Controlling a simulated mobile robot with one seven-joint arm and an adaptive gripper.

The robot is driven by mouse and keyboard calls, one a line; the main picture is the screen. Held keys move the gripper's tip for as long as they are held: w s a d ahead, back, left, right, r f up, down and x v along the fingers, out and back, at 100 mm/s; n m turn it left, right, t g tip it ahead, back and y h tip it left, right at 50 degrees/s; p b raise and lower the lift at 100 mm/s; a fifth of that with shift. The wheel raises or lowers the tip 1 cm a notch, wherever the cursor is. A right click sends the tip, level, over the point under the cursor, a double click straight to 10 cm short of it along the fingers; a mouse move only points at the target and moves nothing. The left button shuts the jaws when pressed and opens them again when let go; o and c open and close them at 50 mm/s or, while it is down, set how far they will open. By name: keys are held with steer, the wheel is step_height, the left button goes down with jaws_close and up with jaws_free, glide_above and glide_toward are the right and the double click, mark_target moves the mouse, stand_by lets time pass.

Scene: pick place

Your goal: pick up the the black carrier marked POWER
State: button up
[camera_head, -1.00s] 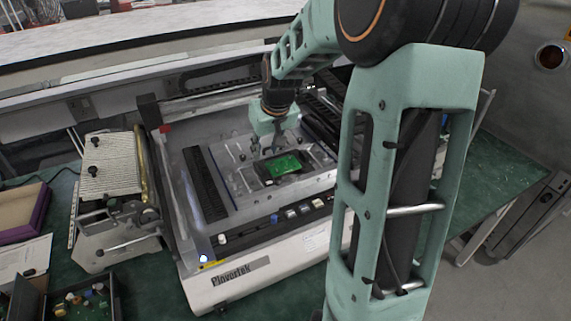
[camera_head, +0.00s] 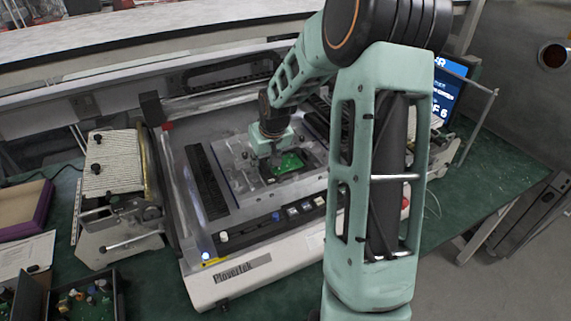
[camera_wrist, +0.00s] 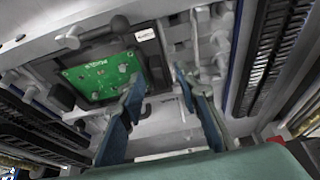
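The black carrier (camera_head: 267,176) lies flat in the middle of the machine bed, with a green circuit board (camera_head: 290,163) on it. In the wrist view the carrier (camera_wrist: 153,65) is at upper left, with a small white label too small to read. My gripper (camera_wrist: 160,80) is open, its two fingers apart with nothing between them. The fingertips are close to the carrier's near right edge; I cannot tell if they touch it. In the head view my gripper (camera_head: 268,156) is low over the carrier's left side and hides part of it.
The white machine (camera_head: 245,270) has a dark rail (camera_head: 206,180) left of the carrier and a button strip in front. Metal clamps and posts surround the carrier. A ribbed feeder device (camera_head: 112,160) and a parts box (camera_head: 85,300) stand left. A screen (camera_head: 447,92) is at right.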

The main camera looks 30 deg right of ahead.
jaws_close()
steer(key=shift+r, duration=0.15)
